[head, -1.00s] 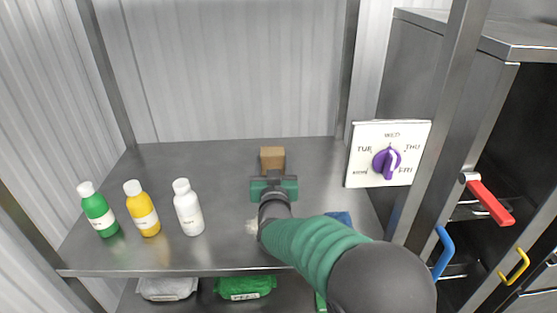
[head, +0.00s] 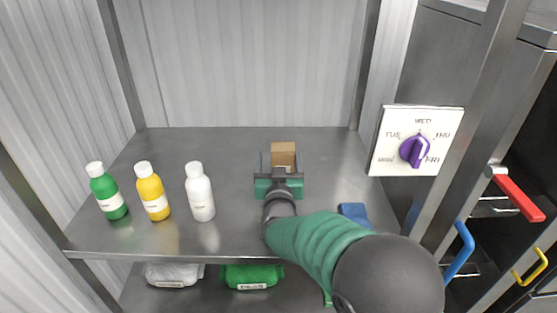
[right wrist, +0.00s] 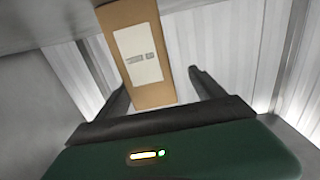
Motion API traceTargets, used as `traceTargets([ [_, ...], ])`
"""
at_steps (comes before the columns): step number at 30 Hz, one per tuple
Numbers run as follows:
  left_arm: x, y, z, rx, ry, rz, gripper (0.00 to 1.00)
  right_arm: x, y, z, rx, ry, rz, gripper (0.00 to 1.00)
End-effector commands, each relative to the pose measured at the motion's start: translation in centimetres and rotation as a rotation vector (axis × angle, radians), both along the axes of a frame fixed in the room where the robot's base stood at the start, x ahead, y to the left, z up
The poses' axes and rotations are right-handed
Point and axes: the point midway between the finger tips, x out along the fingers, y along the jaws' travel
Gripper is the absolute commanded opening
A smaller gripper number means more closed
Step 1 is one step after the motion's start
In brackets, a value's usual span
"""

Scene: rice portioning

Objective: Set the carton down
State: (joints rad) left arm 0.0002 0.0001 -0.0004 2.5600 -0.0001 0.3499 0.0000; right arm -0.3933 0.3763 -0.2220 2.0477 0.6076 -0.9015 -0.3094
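The carton (head: 283,148) is a small brown box on the steel shelf, right of the bottles and toward the back. In the right wrist view the carton (right wrist: 138,50) shows a white label with small print. My right gripper (head: 282,165) is open, with its fingers spread on either side of the carton. In the right wrist view a clear gap shows between the carton and the right-hand finger; the carton is close to the left-hand one, and I cannot tell if they touch. The carton's lower part is hidden by my gripper in the head view. My left gripper is not in view.
Green (head: 107,192), yellow (head: 152,191) and white (head: 199,192) bottles stand on the shelf (head: 235,160) at left. A blue object (head: 355,213) sits partly behind my right arm. A day dial (head: 416,145) is at right. Bags (head: 252,276) lie below.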

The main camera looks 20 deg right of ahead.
Motion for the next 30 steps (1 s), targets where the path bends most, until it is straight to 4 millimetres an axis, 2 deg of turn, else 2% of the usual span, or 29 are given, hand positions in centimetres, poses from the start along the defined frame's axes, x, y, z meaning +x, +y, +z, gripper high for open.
traceTargets([
  [11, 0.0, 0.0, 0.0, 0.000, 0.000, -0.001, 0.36, -0.4, 0.1, 0.1, 0.001, -0.001, 0.000, 0.78],
  [14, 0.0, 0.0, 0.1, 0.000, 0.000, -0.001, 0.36, -1.9, 0.6, 0.1, 0.001, 0.000, 0.001, 0.78],
  [21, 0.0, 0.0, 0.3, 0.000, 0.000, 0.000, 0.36, -7.8, 2.3, 0.2, 0.000, -0.002, 0.003, 0.78],
  [24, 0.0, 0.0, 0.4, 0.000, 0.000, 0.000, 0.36, -9.8, 2.9, 0.2, 0.001, -0.002, 0.002, 0.78],
  [30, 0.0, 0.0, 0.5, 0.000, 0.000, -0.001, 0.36, -11.5, 3.3, 0.1, 0.000, -0.001, 0.000, 0.78],
])
